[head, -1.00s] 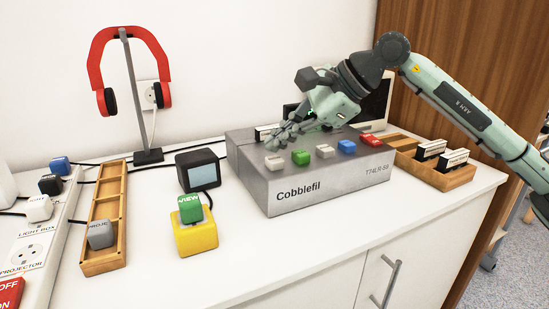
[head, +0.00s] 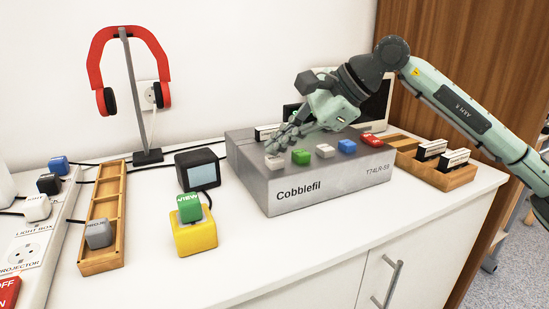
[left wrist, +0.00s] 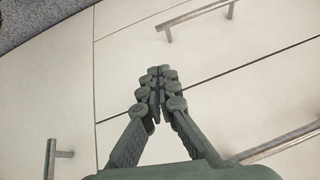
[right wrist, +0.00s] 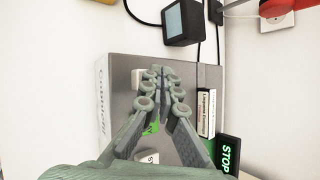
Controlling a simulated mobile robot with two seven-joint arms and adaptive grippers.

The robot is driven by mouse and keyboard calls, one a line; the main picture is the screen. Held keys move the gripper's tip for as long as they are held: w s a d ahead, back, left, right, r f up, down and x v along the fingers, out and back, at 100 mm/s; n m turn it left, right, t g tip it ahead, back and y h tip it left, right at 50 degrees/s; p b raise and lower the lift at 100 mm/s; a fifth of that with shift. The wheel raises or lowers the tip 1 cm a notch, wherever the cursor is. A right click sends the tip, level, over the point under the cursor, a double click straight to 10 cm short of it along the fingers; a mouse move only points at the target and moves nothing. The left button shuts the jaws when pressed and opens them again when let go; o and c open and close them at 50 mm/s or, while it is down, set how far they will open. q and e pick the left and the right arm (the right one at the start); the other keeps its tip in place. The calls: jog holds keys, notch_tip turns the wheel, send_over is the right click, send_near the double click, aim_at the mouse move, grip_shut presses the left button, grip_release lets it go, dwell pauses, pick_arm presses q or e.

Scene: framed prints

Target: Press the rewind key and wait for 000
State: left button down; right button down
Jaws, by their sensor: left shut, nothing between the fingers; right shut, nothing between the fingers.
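The grey Cobblefil machine (head: 335,190) stands on the white counter. Along its top front edge are white (head: 275,162), green (head: 301,157), pale grey (head: 325,151), blue (head: 347,147) and red (head: 373,140) keys. I cannot read which is rewind. My right gripper (head: 271,148) is shut and empty, its tips low over the machine's left end, just behind the leftmost white key. In the right wrist view the tips (right wrist: 163,70) are beside that key (right wrist: 137,78); contact is unclear. A display reads STOP in green (right wrist: 228,155). No 000 is visible. My left gripper (left wrist: 155,75) is shut and empty before cabinet doors.
Left of the machine are a small dark screen box (head: 200,171), a yellow block (head: 195,236) with a green VIEW block, and a wooden tray (head: 104,215). A headphone stand (head: 149,156) is behind. Another wooden tray (head: 447,178) is at right. The front counter is clear.

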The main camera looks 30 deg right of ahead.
aim_at(279, 158)
jog(key=shift+f+b, duration=0.8)
jog(key=shift+f, duration=0.1)
dwell(0.6)
jog(key=shift+r, duration=0.1)
jog(key=shift+r+p, duration=1.1)
jog(key=shift+r, duration=0.1)
jog(key=shift+r, duration=0.1)
notch_tip(279, 158, up, 5)
jog(key=p, duration=0.4)
dwell(0.5)
